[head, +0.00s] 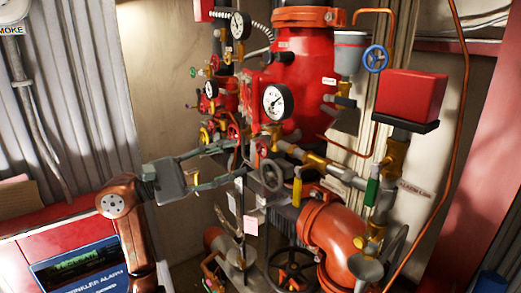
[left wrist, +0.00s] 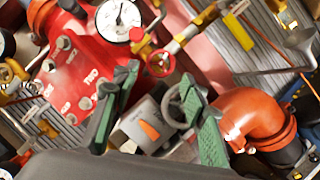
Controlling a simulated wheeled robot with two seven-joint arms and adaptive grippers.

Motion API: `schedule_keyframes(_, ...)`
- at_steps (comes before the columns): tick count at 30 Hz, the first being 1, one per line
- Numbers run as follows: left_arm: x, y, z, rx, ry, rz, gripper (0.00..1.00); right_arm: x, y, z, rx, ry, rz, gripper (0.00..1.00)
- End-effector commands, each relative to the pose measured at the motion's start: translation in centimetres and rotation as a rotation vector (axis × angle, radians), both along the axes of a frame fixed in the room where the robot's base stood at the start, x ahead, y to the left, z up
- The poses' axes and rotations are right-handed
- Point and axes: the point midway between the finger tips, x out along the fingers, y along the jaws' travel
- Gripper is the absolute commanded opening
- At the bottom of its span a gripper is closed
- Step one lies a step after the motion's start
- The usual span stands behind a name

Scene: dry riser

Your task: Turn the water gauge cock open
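A white-faced gauge (head: 277,101) stands in front of the big red riser valve, and a small red round handle (head: 263,147) sits below it. In the left wrist view the gauge (left wrist: 118,20) is at the top and the red handle (left wrist: 160,63) is just beyond the fingertips. No readable label confirms that this handle is the water gauge cock. My left gripper (head: 230,165) is open, its two fingers apart and pointing at the pipework, with nothing between them; it also shows in the left wrist view (left wrist: 158,76). My right gripper is not in view.
A yellow lever (head: 297,191) hangs nearby. A grey box with an orange pointer (left wrist: 150,130) shows between the fingers. Brass pipes and smaller gauges crowd the area.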

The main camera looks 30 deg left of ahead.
Motion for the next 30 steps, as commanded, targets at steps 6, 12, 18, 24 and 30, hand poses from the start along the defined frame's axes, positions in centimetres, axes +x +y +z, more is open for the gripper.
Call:
schedule_keyframes(6,2.0,-1.9,0.8,0.003,0.0,-0.002,0.4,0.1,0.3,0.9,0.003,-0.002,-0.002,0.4)
schedule_keyframes(12,4.3,-3.8,1.4,0.002,0.001,-0.002,0.4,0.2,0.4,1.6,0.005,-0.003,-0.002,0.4)
schedule_keyframes(18,5.4,-4.8,1.6,0.002,0.002,0.001,0.4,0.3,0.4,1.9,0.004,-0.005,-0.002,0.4)
schedule_keyframes(24,5.5,-4.9,1.5,0.003,0.002,0.0,0.4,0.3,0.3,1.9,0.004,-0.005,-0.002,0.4)
schedule_keyframes(30,5.5,-4.9,1.5,0.003,0.002,0.0,0.32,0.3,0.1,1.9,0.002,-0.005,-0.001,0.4)
